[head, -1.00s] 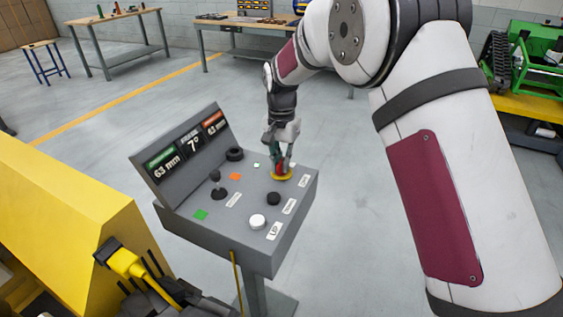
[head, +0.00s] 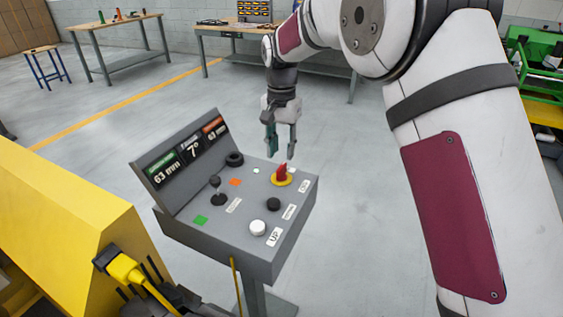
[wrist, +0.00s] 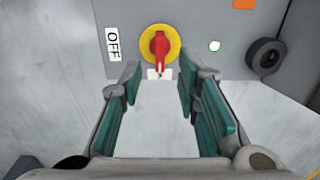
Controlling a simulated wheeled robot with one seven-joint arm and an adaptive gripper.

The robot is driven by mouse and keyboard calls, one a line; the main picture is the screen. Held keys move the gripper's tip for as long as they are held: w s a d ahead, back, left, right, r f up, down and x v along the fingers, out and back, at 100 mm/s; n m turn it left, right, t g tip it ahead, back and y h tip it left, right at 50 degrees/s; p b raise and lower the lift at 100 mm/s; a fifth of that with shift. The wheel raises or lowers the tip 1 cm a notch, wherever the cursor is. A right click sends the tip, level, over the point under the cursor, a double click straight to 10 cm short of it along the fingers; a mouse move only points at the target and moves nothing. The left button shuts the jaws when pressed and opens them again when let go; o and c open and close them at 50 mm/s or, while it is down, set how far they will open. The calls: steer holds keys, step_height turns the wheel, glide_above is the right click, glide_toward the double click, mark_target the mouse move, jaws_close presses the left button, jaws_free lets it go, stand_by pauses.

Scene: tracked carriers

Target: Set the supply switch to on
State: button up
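The supply switch (head: 282,176) is a red handle on a yellow disc, at the far right of the grey console's top. In the wrist view the red handle (wrist: 160,48) points down the picture, at a partly covered white label (wrist: 153,74). In the wrist view the green-padded fingers (wrist: 159,88) stand wide apart below the switch.
The console (head: 240,255) also carries a black joystick (head: 217,190), a black button (head: 273,204), a white button (head: 258,228) and a tilted display (head: 180,150). A yellow machine body (head: 70,220) stands close at the left. Open floor lies behind the console.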

mark_target(282, 166)
steer(key=shift+r, duration=2.65)
steer(key=s+d+r+n+t+p, duration=0.1)
steer(key=s+d+r+n+t, duration=0.1)
steer(key=s+d+r, duration=1.25)
steer(key=s+d+f, duration=0.2)
steer(key=s+d, duration=0.1)
steer(key=s, duration=0.4)
steer(key=s+d+f+n+t+p, duration=0.1)
steer(key=s+d, duration=0.3)
steer(key=s, duration=0.4)
steer(key=s+d+f+n+t, duration=0.1)
steer(key=s+d+f, duration=0.1)
steer(key=s, duration=0.6)
steer(key=shift+s+d+f+p, duration=0.2)
steer(key=shift+d+f+p, duration=0.15)
steer(key=shift+d, duration=0.45)
steer(key=shift+a+r, duration=0.1)
